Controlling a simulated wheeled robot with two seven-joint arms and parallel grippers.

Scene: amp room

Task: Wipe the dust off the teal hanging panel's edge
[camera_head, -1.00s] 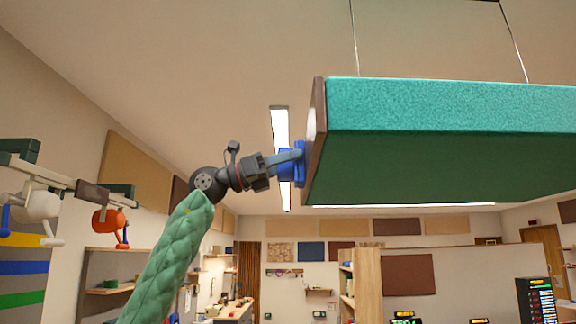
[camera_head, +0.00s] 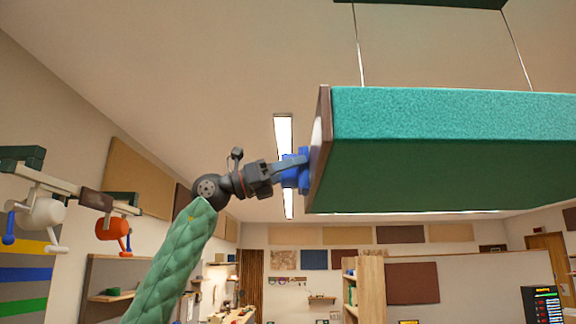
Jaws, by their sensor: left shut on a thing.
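The teal hanging panel (camera_head: 450,113) hangs on thin wires at the upper right, with its underside showing. Its brown left end edge (camera_head: 321,150) carries a pale patch near the top. My left gripper (camera_head: 285,170) is shut on a blue wiping tool (camera_head: 303,171), which is at the panel's left end edge and looks to be touching or very close to it. The gripper's fingers partly hide the tool. The tool's face towards the edge is hidden. My right gripper is not in view.
A rail with a white lamp-like fixture (camera_head: 40,214) and an orange one (camera_head: 113,231) sticks out at the left. A wooden shelf unit (camera_head: 371,287) stands below the panel. Open air lies between the rail and my left arm.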

